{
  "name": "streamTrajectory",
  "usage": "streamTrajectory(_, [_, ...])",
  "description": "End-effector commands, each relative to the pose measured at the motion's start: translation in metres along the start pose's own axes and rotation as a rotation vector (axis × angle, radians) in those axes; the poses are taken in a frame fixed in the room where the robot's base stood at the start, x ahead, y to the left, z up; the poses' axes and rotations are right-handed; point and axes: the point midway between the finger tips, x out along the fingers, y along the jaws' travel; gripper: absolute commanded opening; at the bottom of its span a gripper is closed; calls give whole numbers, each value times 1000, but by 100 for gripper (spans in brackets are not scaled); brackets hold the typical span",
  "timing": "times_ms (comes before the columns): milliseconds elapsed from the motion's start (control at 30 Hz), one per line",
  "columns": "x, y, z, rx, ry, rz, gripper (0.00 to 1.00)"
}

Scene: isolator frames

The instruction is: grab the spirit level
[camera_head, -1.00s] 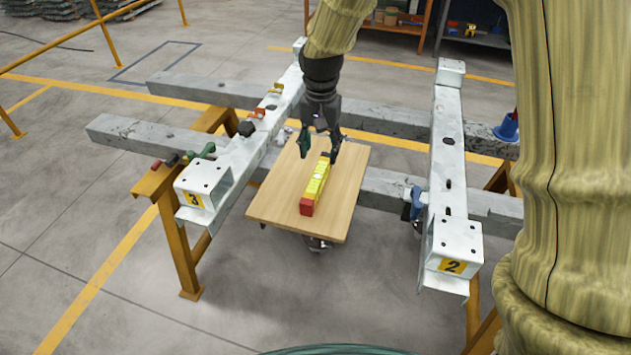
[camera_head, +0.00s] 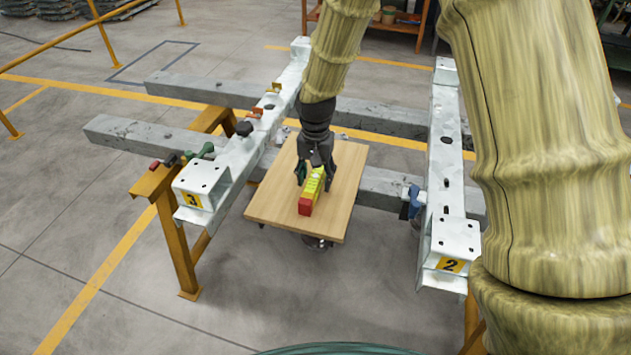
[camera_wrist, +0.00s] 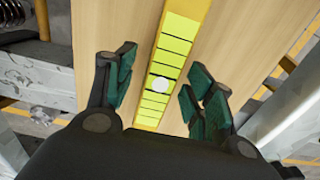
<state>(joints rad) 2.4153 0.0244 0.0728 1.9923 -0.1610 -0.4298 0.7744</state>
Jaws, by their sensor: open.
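The spirit level (camera_head: 307,201) is yellow with a red end and lies on a square wooden board (camera_head: 268,202). In the wrist view the level (camera_wrist: 180,45) runs between the two fingers, with a pale round spot near its middle. My gripper (camera_head: 315,178) is over the level's far half, which it partly hides. In the wrist view my gripper (camera_wrist: 158,95) is open, with a dark green-padded finger on each side of the level. There is a gap between each finger and the level. I cannot tell the exact height of the fingertips above the board.
A pale metal beam marked 3 (camera_head: 203,184) stands left of the board, and one marked 2 (camera_head: 455,240) stands right. Grey crossbeams (camera_head: 380,180) run beneath. Clamps (camera_head: 408,205) sit on the frame. The board is otherwise bare around the level.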

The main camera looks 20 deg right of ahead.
Motion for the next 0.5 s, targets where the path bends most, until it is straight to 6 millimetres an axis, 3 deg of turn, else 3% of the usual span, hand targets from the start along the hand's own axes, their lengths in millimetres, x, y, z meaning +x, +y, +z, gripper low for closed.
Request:
streamTrajectory(267, [5,0,0,0,0,0,54])
streamTrajectory(500, [5,0,0,0,0,0,14])
